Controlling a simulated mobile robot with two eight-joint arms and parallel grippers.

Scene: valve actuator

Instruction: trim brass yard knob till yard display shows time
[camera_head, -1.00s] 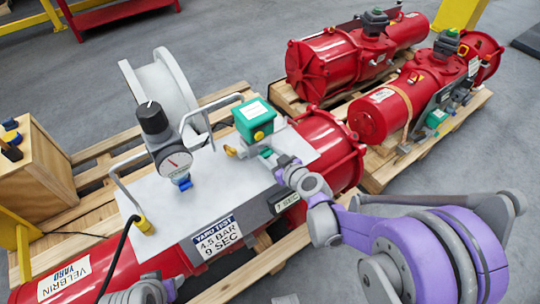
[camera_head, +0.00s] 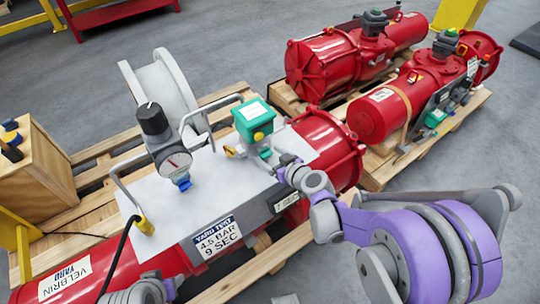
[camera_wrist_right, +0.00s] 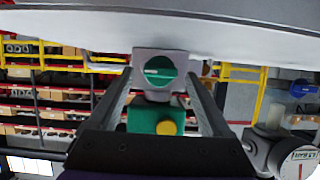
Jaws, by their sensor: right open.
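A red actuator (camera_head: 325,140) lies on a pallet with a grey-white plate (camera_head: 215,195) on top. A green box (camera_head: 253,118) with a yellow button stands on the plate. A small brass-yellow knob (camera_head: 234,152) shows at its left. My right gripper (camera_head: 272,160) is open beside the box's foot. In the right wrist view, a round green knob (camera_wrist_right: 153,72) on a grey block sits between its two fingers, with gaps at both sides. A small display (camera_head: 287,203) on the plate's front side is too small to read surely. My left gripper's fingers are out of view.
A gauge with a black knob (camera_head: 152,118) and bent grey handles (camera_head: 192,118) rise from the plate. A sign reads "YARD TEST 4.5 BAR 9 SEC" (camera_head: 217,238). Two more red actuators (camera_head: 330,62) lie behind on a pallet. A wooden box (camera_head: 38,165) stands at left.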

